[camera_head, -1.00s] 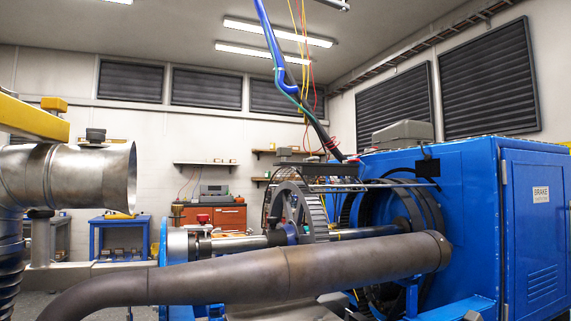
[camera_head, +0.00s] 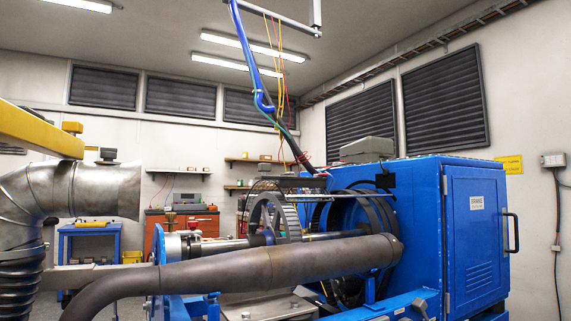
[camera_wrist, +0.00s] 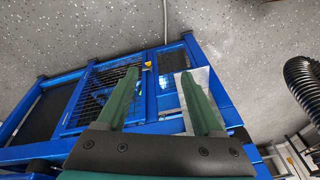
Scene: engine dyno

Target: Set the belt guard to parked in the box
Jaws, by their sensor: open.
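A curved mesh guard (camera_head: 245,207) arches beside a dark spoked wheel (camera_head: 279,219) on the shaft in the head view. It may be the belt guard, but I cannot tell for sure. I cannot make out the box in which it parks. My gripper (camera_wrist: 160,73) shows only in the wrist view, with its two green fingers apart and nothing between them. Beyond the fingers is a blue frame with a black mesh panel (camera_wrist: 103,97) over a speckled grey floor. I cannot tell whether that panel is part of the guard.
A large blue brake cabinet (camera_head: 420,225) stands at right. A thick brown exhaust pipe (camera_head: 280,262) crosses in front of the shaft. A steel duct (camera_head: 95,190) and yellow beam (camera_head: 40,132) are at left. A black corrugated hose (camera_wrist: 302,85) is right of my gripper.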

